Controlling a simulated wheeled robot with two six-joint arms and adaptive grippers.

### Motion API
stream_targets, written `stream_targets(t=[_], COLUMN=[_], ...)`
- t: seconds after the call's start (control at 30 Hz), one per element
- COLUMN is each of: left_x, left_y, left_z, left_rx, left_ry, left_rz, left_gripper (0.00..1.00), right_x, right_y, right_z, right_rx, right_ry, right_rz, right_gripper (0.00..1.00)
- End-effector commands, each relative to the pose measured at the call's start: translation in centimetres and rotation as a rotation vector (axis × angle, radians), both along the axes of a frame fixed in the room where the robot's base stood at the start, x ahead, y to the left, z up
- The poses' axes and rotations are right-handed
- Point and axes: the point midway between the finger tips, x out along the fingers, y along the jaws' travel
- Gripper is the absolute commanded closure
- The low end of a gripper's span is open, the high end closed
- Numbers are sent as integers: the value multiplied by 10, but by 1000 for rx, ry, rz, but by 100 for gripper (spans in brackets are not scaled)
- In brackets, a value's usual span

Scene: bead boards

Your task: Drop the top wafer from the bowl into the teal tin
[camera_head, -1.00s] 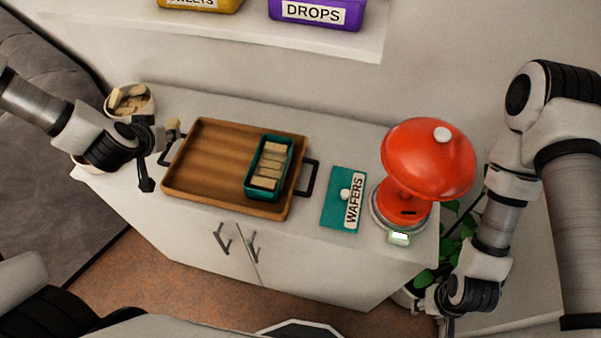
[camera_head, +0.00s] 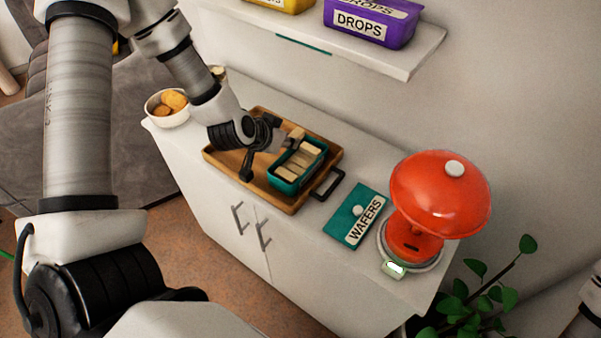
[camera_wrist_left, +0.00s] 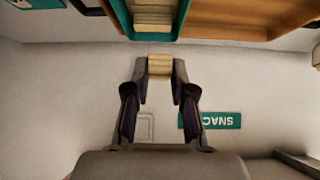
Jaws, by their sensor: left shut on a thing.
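My left gripper (camera_head: 288,139) is shut on a pale wafer (camera_head: 297,133), held just above the far left side of the teal tin (camera_head: 286,187). In the left wrist view the wafer (camera_wrist_left: 160,66) sits between the fingertips (camera_wrist_left: 160,78), close to the tin's rim (camera_wrist_left: 123,17). The tin stands on the right part of the wooden tray (camera_head: 222,161) and holds several wafers in a row. The wafer bowl (camera_head: 219,72) is mostly hidden behind my left arm. My right gripper is out of view.
A white bowl of round biscuits (camera_head: 157,121) stands at the cabinet's left end. A shelf (camera_head: 405,62) with yellow and purple tins hangs above. A plant (camera_head: 480,295) stands at right.

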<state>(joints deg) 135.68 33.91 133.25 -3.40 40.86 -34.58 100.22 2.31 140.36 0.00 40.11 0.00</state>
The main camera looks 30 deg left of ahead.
Motion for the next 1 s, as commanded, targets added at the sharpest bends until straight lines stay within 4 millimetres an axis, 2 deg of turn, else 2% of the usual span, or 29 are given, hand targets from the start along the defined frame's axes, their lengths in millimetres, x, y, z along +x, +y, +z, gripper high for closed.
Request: stream_targets(t=[0.03, 0.3, 0.33, 0.4, 0.77, 0.87, 1.0], left_x=[0, 0, 0, 0, 0, 1, 1], left_y=[0, 0, 0, 0, 0, 0, -1], left_z=[-7, -6, -6, -6, 0, 16, 49], left_rx=[-1, -1, -1, -1, -1, -1, -2], left_ry=[0, 0, 0, 0, -2, -5, -8], left_rz=[1, 1, 1, 1, 4, 4, 1], left_gripper=[88, 88, 66, 47, 47, 47, 47], right_x=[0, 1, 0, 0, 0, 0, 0], right_y=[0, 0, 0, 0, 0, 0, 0], right_z=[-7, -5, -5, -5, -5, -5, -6], right_rx=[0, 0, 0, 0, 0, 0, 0], right_ry=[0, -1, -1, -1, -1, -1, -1], right_rz=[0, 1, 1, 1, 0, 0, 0], right_gripper=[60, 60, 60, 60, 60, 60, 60])
